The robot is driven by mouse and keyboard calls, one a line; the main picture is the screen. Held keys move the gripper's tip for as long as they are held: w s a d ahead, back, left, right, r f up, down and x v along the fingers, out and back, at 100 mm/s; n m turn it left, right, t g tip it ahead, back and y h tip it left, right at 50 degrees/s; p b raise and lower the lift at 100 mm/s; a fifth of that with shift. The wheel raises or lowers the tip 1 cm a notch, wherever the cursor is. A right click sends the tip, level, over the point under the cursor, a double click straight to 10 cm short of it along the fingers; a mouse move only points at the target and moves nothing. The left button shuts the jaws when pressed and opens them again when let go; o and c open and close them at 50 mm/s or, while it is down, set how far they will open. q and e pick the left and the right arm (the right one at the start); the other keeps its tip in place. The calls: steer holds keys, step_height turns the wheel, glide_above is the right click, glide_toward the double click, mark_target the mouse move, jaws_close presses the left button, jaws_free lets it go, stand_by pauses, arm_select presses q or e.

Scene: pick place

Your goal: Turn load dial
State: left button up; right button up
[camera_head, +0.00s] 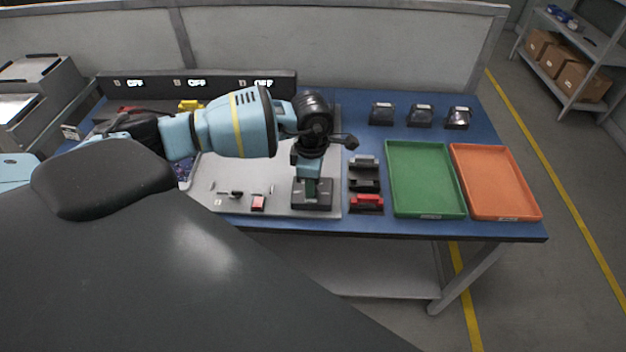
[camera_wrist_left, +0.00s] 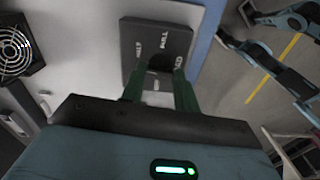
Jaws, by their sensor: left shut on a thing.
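The load dial is a dark square block (camera_head: 313,206) on the light grey panel (camera_head: 275,190), near the table's front edge. In the left wrist view its dark face (camera_wrist_left: 183,38) carries white lettering, including "FULL" and what looks like "HALF". My left gripper (camera_head: 311,188) reaches down onto it from above. In the left wrist view its green fingers (camera_wrist_left: 159,80) are shut on the dial's knob. The knob is mostly hidden between the fingers, so its exact pointing direction is unclear. My right gripper does not show.
Beside the dial, to the right, stand dark blocks, one with a red part (camera_head: 367,203). A green tray (camera_head: 391,180) and an orange tray (camera_head: 535,205) lie further right. Dark boxes (camera_head: 420,116) stand behind. A strip at the back (camera_head: 215,84) reads "OFF".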

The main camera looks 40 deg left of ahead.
arm_select(q)
steer(key=m+b, duration=0.1)
steer(key=m, duration=0.2)
steer(key=shift+m, duration=0.3)
steer(key=m+b, duration=0.1)
steer(key=m, duration=0.3)
steer(key=shift+m, duration=0.3)
steer(key=m+b, duration=0.1)
steer(key=m, duration=0.1)
steer(key=shift+m, duration=0.4)
steer(key=m+b, duration=0.1)
steer(key=m, duration=0.3)
steer(key=shift+b, duration=0.4)
steer(key=shift+m+b, duration=0.35)
steer(key=shift+m, duration=0.45)
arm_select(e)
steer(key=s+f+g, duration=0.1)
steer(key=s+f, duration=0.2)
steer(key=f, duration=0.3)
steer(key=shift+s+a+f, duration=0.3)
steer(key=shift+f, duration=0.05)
arm_select(q)
steer(key=shift+m, duration=0.3)
steer(key=o, duration=1)
